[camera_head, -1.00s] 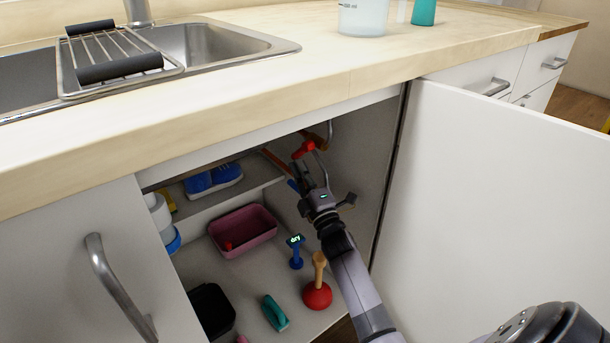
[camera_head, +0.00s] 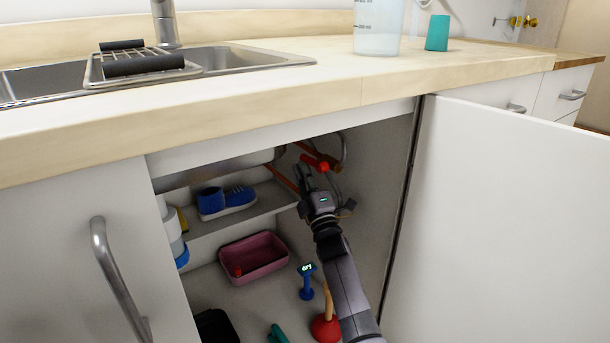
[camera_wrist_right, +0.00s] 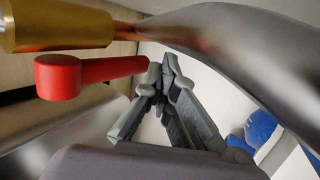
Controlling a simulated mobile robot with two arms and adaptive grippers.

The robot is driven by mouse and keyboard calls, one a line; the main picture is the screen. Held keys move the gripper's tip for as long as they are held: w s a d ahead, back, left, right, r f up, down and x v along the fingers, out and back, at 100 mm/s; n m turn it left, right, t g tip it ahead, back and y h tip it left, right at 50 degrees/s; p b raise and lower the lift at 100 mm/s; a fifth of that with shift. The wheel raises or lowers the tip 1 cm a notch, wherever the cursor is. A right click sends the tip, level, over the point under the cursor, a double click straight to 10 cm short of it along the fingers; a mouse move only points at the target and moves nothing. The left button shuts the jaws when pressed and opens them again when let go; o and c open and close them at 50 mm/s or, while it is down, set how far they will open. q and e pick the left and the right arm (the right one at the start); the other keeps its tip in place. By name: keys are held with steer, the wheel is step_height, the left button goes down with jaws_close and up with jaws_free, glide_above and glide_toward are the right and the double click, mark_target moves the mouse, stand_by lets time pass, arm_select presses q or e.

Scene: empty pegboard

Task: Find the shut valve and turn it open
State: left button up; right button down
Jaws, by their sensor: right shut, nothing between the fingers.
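A valve with a red lever handle (camera_head: 313,160) sits among copper-coloured pipes at the upper back of the open cabinet under the sink. In the right wrist view, the red lever (camera_wrist_right: 90,76) extends sideways below a brass fitting (camera_wrist_right: 55,26). My right gripper (camera_head: 303,170) is inside the cabinet, just below and left of the lever. In the right wrist view, its fingers (camera_wrist_right: 166,70) are shut and empty, close to the lever's thin end; I cannot tell if they touch it. My left gripper is not in view.
A grey curved pipe (camera_wrist_right: 230,35) passes close above the fingers. A shelf with blue shoes (camera_head: 226,201) is left of my arm. A pink bin (camera_head: 253,258), a blue "dry" item (camera_head: 306,282) and a red plunger (camera_head: 325,328) stand below. The open white door (camera_head: 510,220) is right.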

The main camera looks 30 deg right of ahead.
steer(key=shift+w+r, duration=0.1)
steer(key=shift+r, duration=0.1)
stand_by(0.6)
steer(key=v, duration=1.2)
